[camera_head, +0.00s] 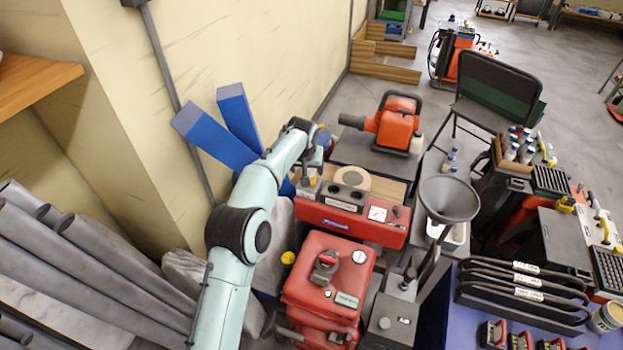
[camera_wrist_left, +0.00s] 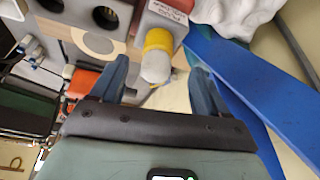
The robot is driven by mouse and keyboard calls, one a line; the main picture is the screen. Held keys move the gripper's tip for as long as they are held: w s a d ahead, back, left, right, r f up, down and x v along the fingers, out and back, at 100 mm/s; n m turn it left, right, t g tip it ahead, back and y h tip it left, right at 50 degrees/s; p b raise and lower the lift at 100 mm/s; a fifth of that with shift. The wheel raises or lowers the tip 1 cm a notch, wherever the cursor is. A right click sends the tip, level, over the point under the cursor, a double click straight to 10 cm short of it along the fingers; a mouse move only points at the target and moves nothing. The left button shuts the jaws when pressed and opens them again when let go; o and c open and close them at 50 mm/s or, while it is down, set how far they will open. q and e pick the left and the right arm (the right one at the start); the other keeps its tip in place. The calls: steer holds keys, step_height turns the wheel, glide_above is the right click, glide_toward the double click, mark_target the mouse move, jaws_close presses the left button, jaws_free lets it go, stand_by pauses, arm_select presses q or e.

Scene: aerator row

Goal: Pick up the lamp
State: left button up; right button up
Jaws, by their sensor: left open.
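What looks like the lamp is a small grey block with a yellow collar and a pale rounded cap (camera_wrist_left: 157,56). In the head view it shows small (camera_head: 309,182), at the left end of the red unit, below my left gripper (camera_head: 318,158). In the left wrist view, the open left gripper (camera_wrist_left: 160,92) has its two blue-grey fingers apart, with the cap between and just beyond them. I see no clear contact. My right gripper is not in view.
Blue beams (camera_head: 215,138) lean at the wall on the left. An orange machine (camera_head: 393,125) stands behind. A red machine (camera_head: 328,285) is in front.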

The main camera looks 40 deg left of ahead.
arm_select(q)
steer(key=x, duration=0.3)
steer(key=b+x, duration=0.1)
steer(key=x, duration=0.3)
steer(key=shift+w+r, duration=0.1)
steer(key=shift+w, duration=0.1)
steer(key=c, duration=1.1)
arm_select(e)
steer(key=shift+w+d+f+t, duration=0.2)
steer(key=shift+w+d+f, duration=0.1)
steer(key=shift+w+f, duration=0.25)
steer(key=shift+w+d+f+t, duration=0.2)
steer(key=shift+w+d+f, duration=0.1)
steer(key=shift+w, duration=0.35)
